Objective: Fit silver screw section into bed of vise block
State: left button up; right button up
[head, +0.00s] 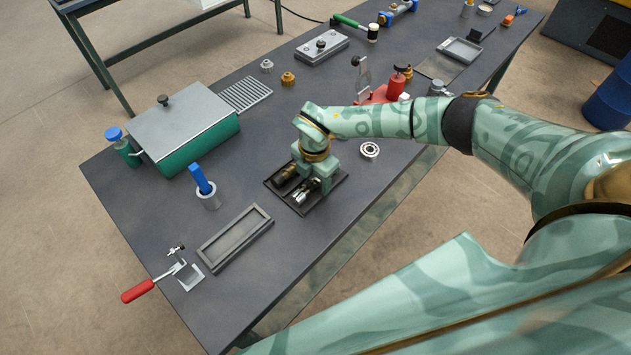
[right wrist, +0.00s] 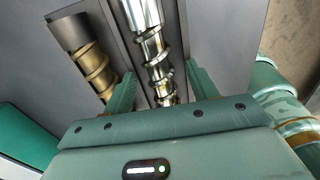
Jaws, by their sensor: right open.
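The silver screw section (head: 302,195) lies in a dark tray (head: 334,191) near the table's right edge, beside a brass screw section (head: 286,174). In the right wrist view, the silver screw (right wrist: 152,45) runs lengthwise between the fingers, and the brass one (right wrist: 97,72) lies outside the left finger. My right gripper (right wrist: 160,75) is open over the tray, with its fingers on either side of the silver screw; I cannot tell whether they touch it. A long grey block with a recessed bed (head: 258,220) lies nearer; I cannot tell if it is the vise block. My left gripper is not in view.
A red-handled clamp (head: 138,291) is at the near left. A green box with a grey lid (head: 180,127) stands at left, and a bearing ring (head: 369,150) lies right of my gripper. Bare tabletop separates the tray and block.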

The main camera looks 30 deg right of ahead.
jog(key=shift+c, duration=0.4)
jog(key=c, duration=1)
jog(key=shift+r, duration=0.1)
grip_shut()
